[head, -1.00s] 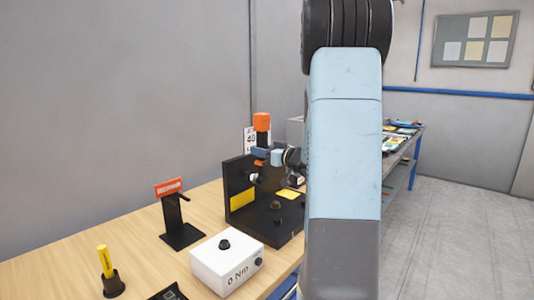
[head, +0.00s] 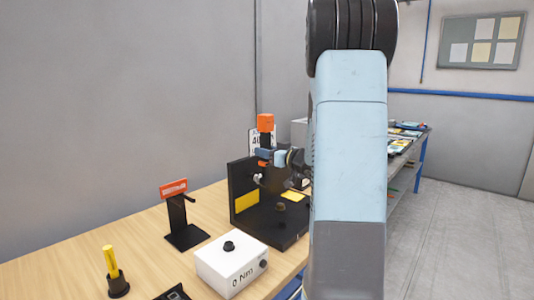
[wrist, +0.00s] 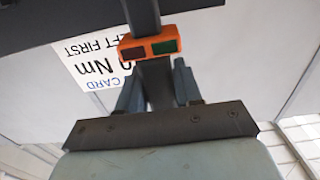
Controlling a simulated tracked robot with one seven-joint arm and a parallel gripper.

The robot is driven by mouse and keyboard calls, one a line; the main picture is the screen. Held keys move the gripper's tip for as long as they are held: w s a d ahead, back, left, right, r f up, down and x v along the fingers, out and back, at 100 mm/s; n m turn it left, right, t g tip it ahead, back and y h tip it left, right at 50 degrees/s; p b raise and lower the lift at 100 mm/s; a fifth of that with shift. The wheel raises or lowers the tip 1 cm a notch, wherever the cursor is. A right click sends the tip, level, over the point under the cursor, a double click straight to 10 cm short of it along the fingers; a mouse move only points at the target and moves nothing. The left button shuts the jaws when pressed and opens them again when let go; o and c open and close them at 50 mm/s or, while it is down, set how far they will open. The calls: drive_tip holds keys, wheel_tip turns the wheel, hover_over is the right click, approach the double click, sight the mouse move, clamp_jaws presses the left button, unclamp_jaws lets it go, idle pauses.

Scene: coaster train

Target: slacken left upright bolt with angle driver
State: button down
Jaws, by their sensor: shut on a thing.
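The angle driver (head: 265,124) has an orange end and a dark body. It stands up above the black bolt fixture (head: 242,170). My gripper (head: 264,155) is shut on it. In the wrist view the jaws of my gripper (wrist: 158,88) close around the driver's dark shaft, and its orange block (wrist: 150,46) shows a dark red and a green field. The fixture has an upright plate at the back left and a flat base with dark bolt heads. The left upright bolt cannot be clearly told apart, and the driver's tip is not clearly visible.
A white torque box (head: 231,263) reading "0 Nm" stands in front of the fixture. A black stand with a red label (head: 173,188) and a yellow-handled tool (head: 110,262) in a black cup are to the left.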

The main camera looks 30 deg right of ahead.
drive_tip(key=shift+x, duration=1.55)
idle(3.2)
drive_tip(key=shift+s+d, duration=0.15)
drive_tip(key=shift+s, duration=0.25)
idle(2.2)
